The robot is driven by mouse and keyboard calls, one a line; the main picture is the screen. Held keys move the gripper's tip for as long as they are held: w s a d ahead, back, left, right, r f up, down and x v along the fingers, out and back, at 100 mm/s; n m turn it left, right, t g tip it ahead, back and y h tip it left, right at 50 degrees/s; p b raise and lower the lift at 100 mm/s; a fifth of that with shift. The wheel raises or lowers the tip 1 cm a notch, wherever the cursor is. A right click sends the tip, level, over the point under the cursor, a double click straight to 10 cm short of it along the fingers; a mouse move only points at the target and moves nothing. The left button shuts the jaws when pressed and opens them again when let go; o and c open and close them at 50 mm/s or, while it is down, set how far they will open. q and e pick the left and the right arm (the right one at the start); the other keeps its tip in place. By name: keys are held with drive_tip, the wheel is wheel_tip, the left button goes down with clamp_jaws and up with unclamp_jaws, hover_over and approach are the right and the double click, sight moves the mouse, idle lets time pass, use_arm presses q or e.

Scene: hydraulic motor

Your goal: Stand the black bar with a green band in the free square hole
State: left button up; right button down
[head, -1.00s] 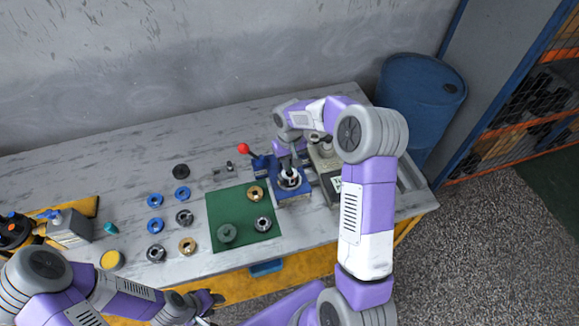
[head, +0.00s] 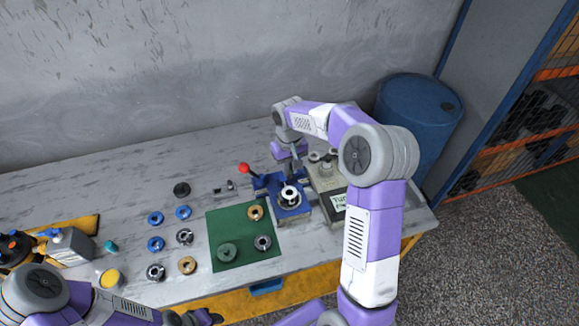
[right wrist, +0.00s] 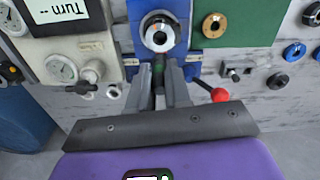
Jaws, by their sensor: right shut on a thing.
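My right gripper (right wrist: 159,88) is shut on a dark upright bar (right wrist: 159,74) with a hint of green, seen between its fingers in the right wrist view. In the head view the right gripper (head: 293,165) is at the back of the blue fixture (head: 292,211), which carries a bright metal ring (right wrist: 159,35). The fingers cover the bar's lower end and whatever is beneath it, so I cannot make out the free square hole. My left gripper (head: 193,318) is at the bottom edge of the head view, partly cut off.
A red-knobbed lever (right wrist: 219,95) stands close beside the right gripper. A grey gauge unit (right wrist: 70,60) with a "Turn" label is on its other side. A green mat (head: 233,218) holds several rings. More rings lie on the bench to the left.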

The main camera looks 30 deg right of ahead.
drive_tip(key=shift+r+p, duration=1.2)
drive_tip(key=shift+r, duration=0.4)
